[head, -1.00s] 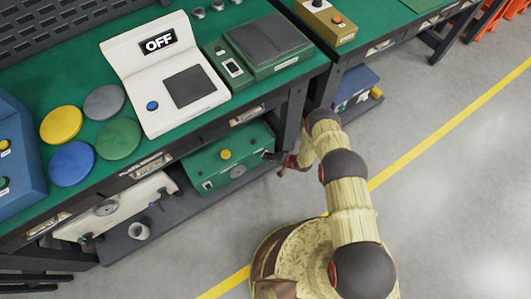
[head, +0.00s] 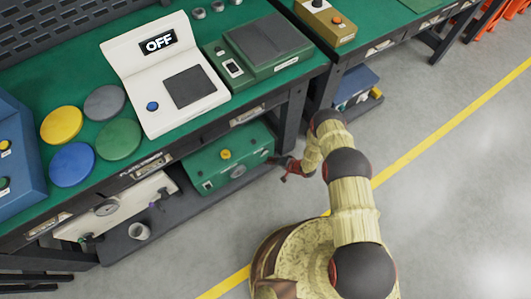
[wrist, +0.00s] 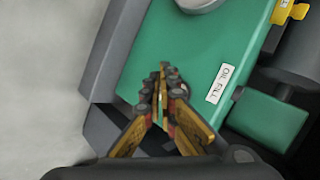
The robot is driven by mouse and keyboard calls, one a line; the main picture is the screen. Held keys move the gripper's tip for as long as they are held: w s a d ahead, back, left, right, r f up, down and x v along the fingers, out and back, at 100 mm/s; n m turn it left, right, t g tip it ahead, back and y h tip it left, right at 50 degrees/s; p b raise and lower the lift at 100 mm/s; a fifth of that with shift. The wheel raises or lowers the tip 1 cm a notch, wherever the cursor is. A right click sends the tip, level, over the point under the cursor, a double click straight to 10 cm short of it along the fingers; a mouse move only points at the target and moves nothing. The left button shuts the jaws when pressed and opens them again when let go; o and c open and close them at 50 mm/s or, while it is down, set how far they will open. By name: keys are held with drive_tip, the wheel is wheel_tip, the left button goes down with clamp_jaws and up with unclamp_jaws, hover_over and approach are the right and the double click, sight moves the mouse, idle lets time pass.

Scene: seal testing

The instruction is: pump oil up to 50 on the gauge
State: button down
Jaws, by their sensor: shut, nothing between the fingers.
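A green pump box (head: 228,158) stands on the lower shelf under the bench. In the head view my gripper (head: 286,172) is just right of the box.
The bench top above carries a white device (head: 165,75) with an "OFF" display, a green scale and coloured discs. A bench leg (head: 290,120) stands close behind my gripper. The floor right is clear.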

drive_tip(key=shift+s+d, duration=0.5)
drive_tip(key=shift+s, duration=0.25)
drive_tip(key=shift+s+d, duration=0.5)
drive_tip(key=shift+s, duration=0.2)
